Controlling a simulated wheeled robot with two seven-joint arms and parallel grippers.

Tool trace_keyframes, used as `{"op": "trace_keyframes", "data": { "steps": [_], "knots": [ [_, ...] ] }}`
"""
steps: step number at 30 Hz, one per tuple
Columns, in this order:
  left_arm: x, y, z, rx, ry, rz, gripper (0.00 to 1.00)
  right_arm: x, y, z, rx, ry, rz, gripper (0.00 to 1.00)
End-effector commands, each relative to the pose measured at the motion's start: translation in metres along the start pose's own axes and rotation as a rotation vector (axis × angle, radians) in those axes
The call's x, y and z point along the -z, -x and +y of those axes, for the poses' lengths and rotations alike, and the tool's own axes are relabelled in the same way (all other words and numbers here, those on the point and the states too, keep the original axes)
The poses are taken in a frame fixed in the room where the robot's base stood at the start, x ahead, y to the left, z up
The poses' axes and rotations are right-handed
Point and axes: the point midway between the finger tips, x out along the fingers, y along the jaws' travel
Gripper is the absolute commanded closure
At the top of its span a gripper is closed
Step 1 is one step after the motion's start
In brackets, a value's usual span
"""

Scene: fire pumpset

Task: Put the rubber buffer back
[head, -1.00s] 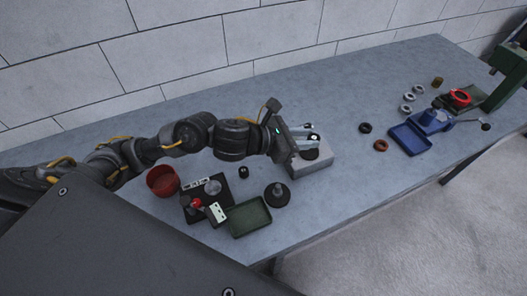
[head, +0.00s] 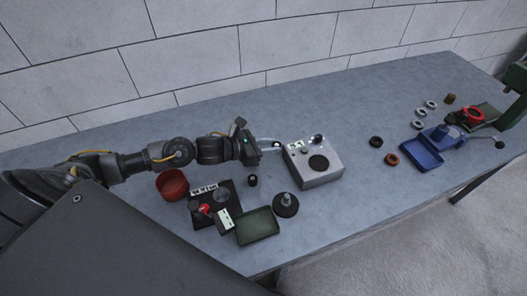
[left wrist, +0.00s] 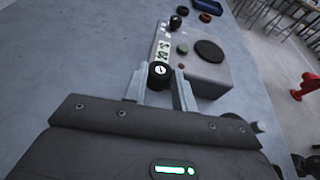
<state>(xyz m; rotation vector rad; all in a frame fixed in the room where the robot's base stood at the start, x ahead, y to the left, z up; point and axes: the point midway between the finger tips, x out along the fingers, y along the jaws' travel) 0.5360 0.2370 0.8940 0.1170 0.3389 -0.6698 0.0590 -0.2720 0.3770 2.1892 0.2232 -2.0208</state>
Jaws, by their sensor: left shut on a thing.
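My left gripper (head: 273,145) is left of a grey box (head: 317,178) and is shut on a small black cylinder with a pale spot on its end, which looks like the rubber buffer (left wrist: 159,74). In the left wrist view the buffer sits between the two pale fingers, in front of the box's control side. In the head view it is small and dark at the fingertips. A similar small black cylinder (head: 252,180) stands on the bench below the gripper. My right gripper is not in view.
The box carries a black disc (head: 318,162) and a dark knob (head: 318,138). A red bowl (head: 172,185), a black base with parts (head: 200,216), a green tray (head: 257,226) and a black round part (head: 286,205) stand nearby. The bench behind is clear.

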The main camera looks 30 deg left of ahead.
Motion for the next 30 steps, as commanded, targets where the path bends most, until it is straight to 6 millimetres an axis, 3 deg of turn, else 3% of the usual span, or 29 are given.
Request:
{"op": "trace_keyframes", "data": {
  "steps": [4,13,19,30],
  "knots": [
    [0.016,0.003,0.010,-0.001,0.001,0.001,0.98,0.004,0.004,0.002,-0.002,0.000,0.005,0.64],
    [0.029,0.004,0.017,-0.002,0.000,0.001,0.98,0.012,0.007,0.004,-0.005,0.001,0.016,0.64],
    [0.051,-0.005,0.016,-0.001,0.001,0.000,0.98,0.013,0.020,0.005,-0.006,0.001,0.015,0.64],
    [0.058,-0.008,0.016,0.000,-0.002,-0.002,0.98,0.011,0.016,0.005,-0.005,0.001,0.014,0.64]
  ]
}}
